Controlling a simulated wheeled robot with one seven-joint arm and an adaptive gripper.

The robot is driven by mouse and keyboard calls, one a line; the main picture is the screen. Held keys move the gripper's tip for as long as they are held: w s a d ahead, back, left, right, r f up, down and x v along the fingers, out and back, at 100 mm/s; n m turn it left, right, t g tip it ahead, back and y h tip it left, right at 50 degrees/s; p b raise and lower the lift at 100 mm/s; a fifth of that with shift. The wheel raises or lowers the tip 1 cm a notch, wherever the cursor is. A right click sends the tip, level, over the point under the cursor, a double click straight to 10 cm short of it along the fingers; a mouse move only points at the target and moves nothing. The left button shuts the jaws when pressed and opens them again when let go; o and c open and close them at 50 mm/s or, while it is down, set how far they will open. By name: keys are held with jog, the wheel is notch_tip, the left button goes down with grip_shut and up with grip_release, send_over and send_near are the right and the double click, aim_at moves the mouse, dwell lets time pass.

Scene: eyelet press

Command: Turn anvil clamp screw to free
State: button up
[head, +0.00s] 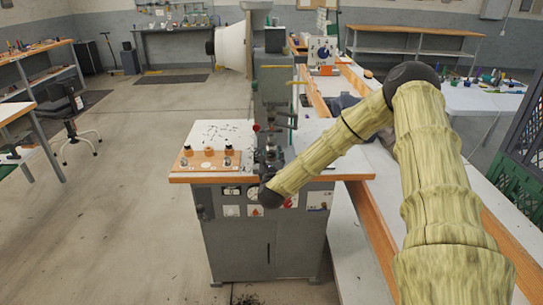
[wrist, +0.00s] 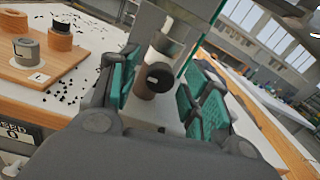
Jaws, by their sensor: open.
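The eyelet press (head: 271,95) stands on a grey cabinet with a white top. In the wrist view, a metal cylinder with a dark round end (wrist: 158,77) juts from the press toward me, beside a brownish round part (wrist: 143,88). The dark-ended piece looks like the anvil clamp screw, but I cannot be sure. My gripper (head: 267,163) is at the front of the press. In the wrist view its teal-padded fingers (wrist: 161,85) are open, one on each side of the cylinder. I cannot tell whether either pad touches it. The anvil is not clearly visible.
A wooden board (head: 196,167) with several round dies lies left of the press; it also shows in the wrist view (wrist: 28,78). Small dark bits are scattered on the white top (head: 226,131). A long wood-edged bench (head: 372,215) runs to the right. Floor at left is open.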

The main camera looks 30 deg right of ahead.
jog(key=c, duration=1.1)
jog(key=shift+o, duration=0.2)
